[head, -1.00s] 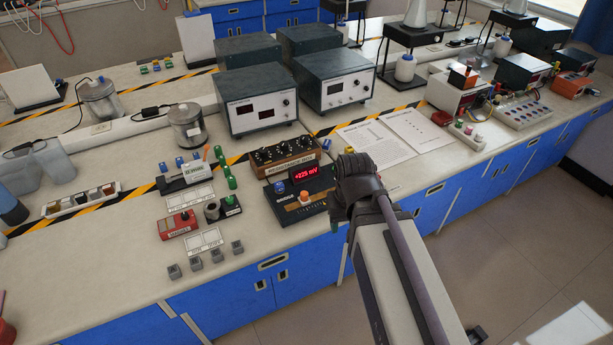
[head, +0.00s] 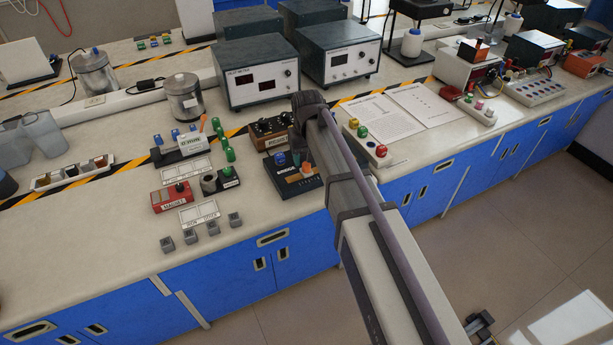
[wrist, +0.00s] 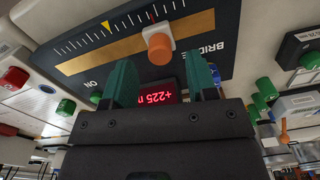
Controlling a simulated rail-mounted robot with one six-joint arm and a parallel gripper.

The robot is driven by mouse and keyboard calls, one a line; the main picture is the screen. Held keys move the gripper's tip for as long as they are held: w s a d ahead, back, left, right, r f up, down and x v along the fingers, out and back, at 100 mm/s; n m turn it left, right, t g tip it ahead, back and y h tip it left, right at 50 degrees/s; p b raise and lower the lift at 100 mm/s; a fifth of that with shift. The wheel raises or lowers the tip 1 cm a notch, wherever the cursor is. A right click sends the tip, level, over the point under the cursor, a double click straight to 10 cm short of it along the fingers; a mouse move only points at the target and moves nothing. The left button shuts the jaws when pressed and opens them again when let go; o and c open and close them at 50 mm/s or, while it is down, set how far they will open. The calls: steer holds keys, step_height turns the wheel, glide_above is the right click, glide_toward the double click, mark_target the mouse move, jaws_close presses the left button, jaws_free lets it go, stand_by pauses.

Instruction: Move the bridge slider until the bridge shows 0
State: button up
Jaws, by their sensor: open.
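The dark bridge box (head: 297,187) sits near the front edge of the bench, with an orange slider knob (head: 306,170) on its top. In the wrist view, the orange knob (wrist: 160,48) stands on a pale carriage at a tan slot, beside a tick scale with a yellow triangle (wrist: 106,27) and a red mark. The red display (wrist: 158,95) reads +225, with its unit partly covered; my arm hides it in the head view. My gripper (wrist: 160,62) is open, its green fingers apart, with the knob beyond and between their tips. No contact shows. The head view hides the fingers.
A brown knobbed box (head: 270,131) stands right behind the bridge. A blue knob (head: 280,159) is on the bridge's left. Green posts (head: 228,156) and a red box (head: 172,197) stand left. A board with coloured knobs (head: 368,143) lies right of my arm.

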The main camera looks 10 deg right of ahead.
mark_target(307, 164)
step_height(307, 164, down, 3)
steer(key=shift+f+b, duration=0.2)
steer(key=shift+b, duration=0.6)
steer(key=shift+r, duration=0.1)
jaws_close()
